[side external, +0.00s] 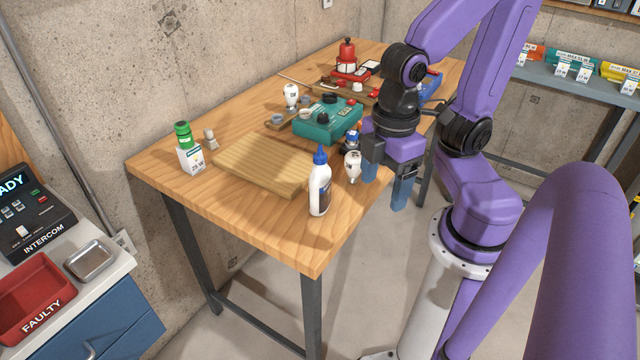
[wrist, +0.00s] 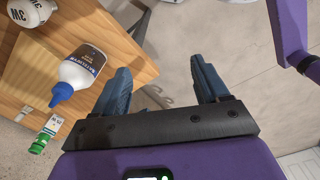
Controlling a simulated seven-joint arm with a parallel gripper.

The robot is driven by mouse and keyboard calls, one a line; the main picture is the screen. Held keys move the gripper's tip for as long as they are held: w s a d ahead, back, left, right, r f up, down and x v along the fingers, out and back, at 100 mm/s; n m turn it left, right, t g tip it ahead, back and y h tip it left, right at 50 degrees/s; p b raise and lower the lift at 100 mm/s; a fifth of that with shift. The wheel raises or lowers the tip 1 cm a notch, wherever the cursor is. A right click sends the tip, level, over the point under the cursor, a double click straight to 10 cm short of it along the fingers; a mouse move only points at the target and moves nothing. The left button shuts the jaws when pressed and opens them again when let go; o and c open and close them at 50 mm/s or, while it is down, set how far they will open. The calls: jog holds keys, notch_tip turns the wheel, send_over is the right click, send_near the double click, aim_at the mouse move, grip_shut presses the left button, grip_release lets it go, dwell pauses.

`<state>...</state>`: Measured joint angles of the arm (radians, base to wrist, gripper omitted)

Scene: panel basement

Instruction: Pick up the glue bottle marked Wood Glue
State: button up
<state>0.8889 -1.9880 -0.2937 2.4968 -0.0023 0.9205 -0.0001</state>
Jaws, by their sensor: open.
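A white glue bottle (side external: 320,190) with a blue cap stands upright near the table's front right corner. It also shows in the wrist view (wrist: 80,70), left of my fingers, with a dark label whose words I cannot read surely. My gripper (side external: 387,192) is open and empty, fingers pointing down, to the right of the bottle and past the table's right edge.
A white bulb (side external: 352,166) stands between the bottle and my gripper, near the table edge. A wooden board (side external: 264,162) lies left of the bottle. A teal box (side external: 326,124) and a red lantern (side external: 346,60) stand farther back. The table's front strip (side external: 250,205) is clear.

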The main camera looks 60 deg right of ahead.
aim_at(320, 185)
jog(key=w+a+f+n+t+h, duration=0.3)
jog(key=w+a+f+n+h, duration=0.4)
jog(key=w+a+f+h, duration=0.85)
jog(key=d+r, duration=0.1)
jog(key=d, duration=0.6)
jog(key=d+r+h, duration=0.1)
jog(key=d, duration=0.6)
jog(key=d+r+h, duration=0.1)
jog(key=d, duration=0.6)
jog(key=shift+w+r+h, duration=0.15)
jog(key=shift+w+h, duration=0.1)
jog(key=c, duration=1.2)
